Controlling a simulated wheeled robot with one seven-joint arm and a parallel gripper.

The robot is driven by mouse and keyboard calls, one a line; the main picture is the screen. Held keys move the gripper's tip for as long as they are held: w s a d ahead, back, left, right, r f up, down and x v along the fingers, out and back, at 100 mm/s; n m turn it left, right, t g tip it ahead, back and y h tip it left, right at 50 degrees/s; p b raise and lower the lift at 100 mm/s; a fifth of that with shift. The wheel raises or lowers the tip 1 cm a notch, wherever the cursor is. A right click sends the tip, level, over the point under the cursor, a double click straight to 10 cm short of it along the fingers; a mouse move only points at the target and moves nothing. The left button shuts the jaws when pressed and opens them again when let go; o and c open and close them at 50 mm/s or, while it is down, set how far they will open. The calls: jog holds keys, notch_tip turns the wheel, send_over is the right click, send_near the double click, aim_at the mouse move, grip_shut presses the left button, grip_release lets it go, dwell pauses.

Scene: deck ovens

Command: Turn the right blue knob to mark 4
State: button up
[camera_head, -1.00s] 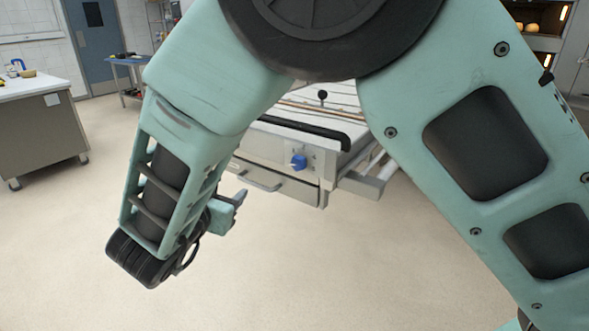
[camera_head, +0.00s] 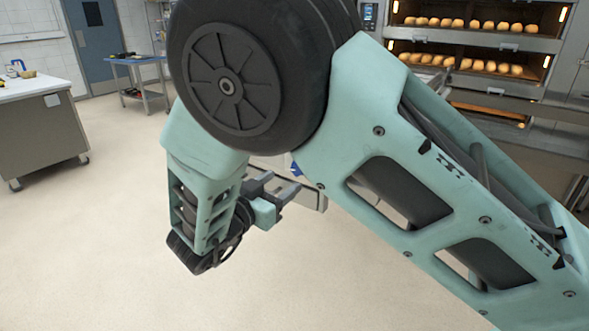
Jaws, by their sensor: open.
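A blue knob (camera_head: 296,169) shows as a small patch on the front of a pale metal unit (camera_head: 317,200), just left of my arm's edge. Most of the knob and its marks are hidden by my arm, so its setting cannot be read. No other blue knob is in view. My gripper (camera_head: 284,182) is open and empty. Its fingers point up and right, and in the picture they lie just below and left of the knob. I cannot tell the gap in depth between them.
Deck ovens (camera_head: 480,45) with lit rows of bread stand at the back right. A steel counter (camera_head: 45,130) stands at the left, and a blue table (camera_head: 135,60) at the back. The floor (camera_head: 100,250) at the lower left is clear.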

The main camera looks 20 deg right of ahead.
aim_at(296, 172)
jog(key=x, duration=0.6)
jog(key=shift+w+d+p, duration=0.1)
jog(key=shift+p, duration=0.3)
jog(key=c, duration=1)
